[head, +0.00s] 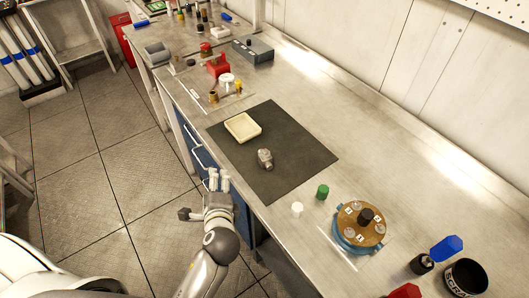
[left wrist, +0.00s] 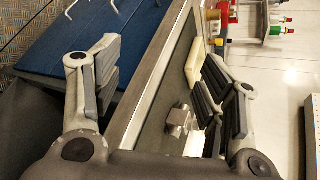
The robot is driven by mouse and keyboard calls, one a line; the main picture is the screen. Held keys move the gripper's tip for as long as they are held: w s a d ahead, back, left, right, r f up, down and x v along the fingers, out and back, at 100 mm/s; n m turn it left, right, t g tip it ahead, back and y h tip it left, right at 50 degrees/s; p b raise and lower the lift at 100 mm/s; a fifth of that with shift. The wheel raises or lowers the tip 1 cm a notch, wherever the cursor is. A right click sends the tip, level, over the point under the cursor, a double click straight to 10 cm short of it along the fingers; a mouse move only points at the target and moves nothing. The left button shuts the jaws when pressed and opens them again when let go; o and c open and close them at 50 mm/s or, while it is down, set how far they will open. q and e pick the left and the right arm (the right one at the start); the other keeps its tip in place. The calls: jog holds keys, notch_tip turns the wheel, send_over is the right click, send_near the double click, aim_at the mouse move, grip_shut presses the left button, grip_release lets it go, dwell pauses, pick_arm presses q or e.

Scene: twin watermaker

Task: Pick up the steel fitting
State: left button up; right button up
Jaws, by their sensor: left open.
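The steel fitting (head: 265,158) is a small grey metal piece lying on the dark mat (head: 290,160), near a shallow cream tray (head: 258,132). In the left wrist view the fitting (left wrist: 180,119) sits on the mat beside the right-hand finger, which partly overlaps the view near it. My left gripper (head: 202,194) is open and empty at the bench's front edge, to the left of and apart from the fitting. Its spread fingers also show in the left wrist view (left wrist: 165,78), with the bench edge between them. My right gripper is out of view.
A white cap (head: 297,209), a green cap (head: 322,192) and a round brass-topped device (head: 360,226) stand right of the mat. Red and brass parts (head: 218,68) stand beyond it. Blue drawers (left wrist: 75,50) lie below the bench edge.

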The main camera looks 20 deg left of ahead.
aim_at(265, 155)
pick_arm(q)
jog(key=w+d+r+m+t+h, duration=0.1)
jog(key=w+d+r+m+t, duration=0.3)
jog(key=m, duration=0.5)
jog(key=w+d+r+m+t+h, duration=0.1)
jog(key=w+d+r+m+t, duration=0.25)
jog(key=d+m, duration=0.4)
jog(key=shift+m+g, duration=0.45)
jog(key=f, duration=0.2)
jog(key=f+b, duration=0.1)
jog(key=f, duration=0.2)
jog(key=w+f+b, duration=0.1)
jog(key=f, duration=0.1)
jog(key=shift+a+f, duration=0.25)
jog(key=shift+x, duration=0.8)
jog(key=shift+p+x, duration=0.4)
jog(key=shift+x, duration=0.45)
jog(key=x, duration=0.3)
jog(key=shift+w+p, duration=0.1)
jog(key=shift+p, duration=0.2)
jog(key=shift+w+a+f, duration=0.1)
jog(key=shift+w+f, duration=0.05)
jog(key=shift+w, duration=0.35)
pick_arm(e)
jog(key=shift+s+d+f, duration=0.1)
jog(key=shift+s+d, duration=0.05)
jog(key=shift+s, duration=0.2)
pick_arm(q)
jog(key=shift+c, duration=0.2)
